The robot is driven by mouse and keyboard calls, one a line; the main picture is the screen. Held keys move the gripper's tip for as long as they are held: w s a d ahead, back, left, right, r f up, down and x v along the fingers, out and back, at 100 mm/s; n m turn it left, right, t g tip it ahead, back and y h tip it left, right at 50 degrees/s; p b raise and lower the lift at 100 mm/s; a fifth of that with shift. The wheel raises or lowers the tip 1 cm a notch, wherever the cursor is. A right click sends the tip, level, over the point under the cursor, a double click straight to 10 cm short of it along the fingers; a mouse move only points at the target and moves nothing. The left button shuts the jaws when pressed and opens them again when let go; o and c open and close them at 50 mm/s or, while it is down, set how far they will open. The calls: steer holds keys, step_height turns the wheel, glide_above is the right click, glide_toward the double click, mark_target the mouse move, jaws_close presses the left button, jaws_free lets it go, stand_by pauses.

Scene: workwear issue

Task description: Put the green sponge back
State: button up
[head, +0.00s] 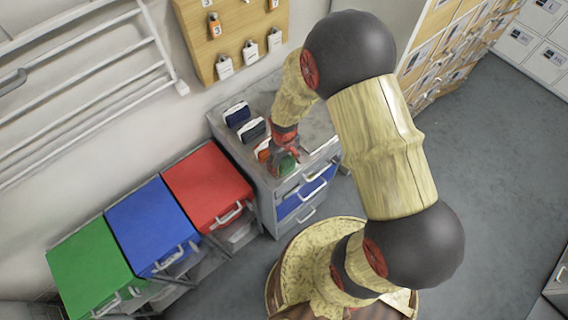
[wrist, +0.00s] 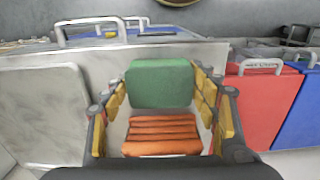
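The green sponge (wrist: 160,84) is a rounded block between the fingertips of my gripper (wrist: 160,92) in the wrist view. The yellow finger pads meet its left and right edges, so my gripper looks shut on it. In the head view the green sponge (head: 287,165) shows just below my gripper (head: 285,152), over the front part of the grey cabinet top (head: 306,130). An orange ridged item (wrist: 162,135) shows below the sponge in the wrist view. It also shows left of my gripper in the head view (head: 262,152). The sponge's underside is hidden.
Two dark blue items (head: 237,115) stand in white holders in a row with the orange one. Red (head: 208,185), blue (head: 152,226) and green (head: 92,268) lidded bins stand to the left. A wooden tag board (head: 235,40) hangs behind the cabinet.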

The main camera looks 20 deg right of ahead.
steer(key=shift+o, duration=1.3)
steer(key=shift+r, duration=0.1)
step_height(320, 180, up, 12)
step_height(320, 180, up, 15)
steer(key=m+t, duration=0.1)
steer(key=t, duration=0.1)
glide_above(284, 163)
steer(key=s, duration=0.2)
steer(key=s+r+m+t, duration=0.2)
steer(key=s+r+t, duration=0.1)
steer(key=s+r, duration=0.9)
steer(key=shift+r+m+t+p, duration=0.3)
steer(key=shift+r+p, duration=0.05)
steer(key=shift+r, duration=0.2)
step_height(284, 163, down, 14)
steer(key=b, duration=1.4)
